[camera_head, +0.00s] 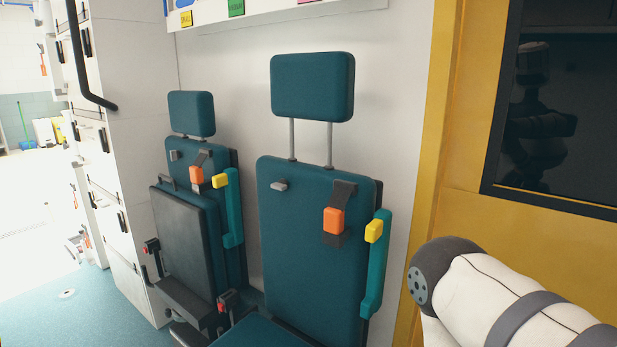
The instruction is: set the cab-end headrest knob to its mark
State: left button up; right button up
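Two teal seats stand along the white wall. The near seat (305,225) has its headrest (312,87) raised well above the backrest on two bare metal posts. A small grey knob or lever (279,185) sits on the upper left of its backrest. The far seat (182,150) has its headrest (191,114) close above its backrest, with a small grey knob (174,155) below it. No position mark is readable on either seat. I cannot tell for certain which seat is at the cab end. Neither of my grippers shows; part of my arm is at lower right.
The near seat carries an orange buckle (333,220) and a teal armrest with a yellow end (374,231). The far seat's cushion is folded up. A yellow frame with a dark window (560,110) stands at right. White cabinets (115,150) and open floor (85,305) are at left.

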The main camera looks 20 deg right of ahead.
aim_at(283, 184)
jog(key=i+j+z, duration=0.55)
jog(key=j+z, duration=0.3)
jog(key=j, duration=0.2)
jog(key=i+j+z, duration=0.15)
jog(key=j+z, duration=0.15)
jog(key=j, duration=0.15)
jog(key=j+z, duration=0.3)
jog(key=j, duration=0.15)
jog(key=i+j+z, duration=0.1)
jog(key=j+z, duration=0.15)
jog(key=j, duration=0.2)
jog(key=k+l, duration=0.15)
jog(key=k, duration=0.2)
jog(key=k+l, duration=0.1)
jog(key=k, duration=0.3)
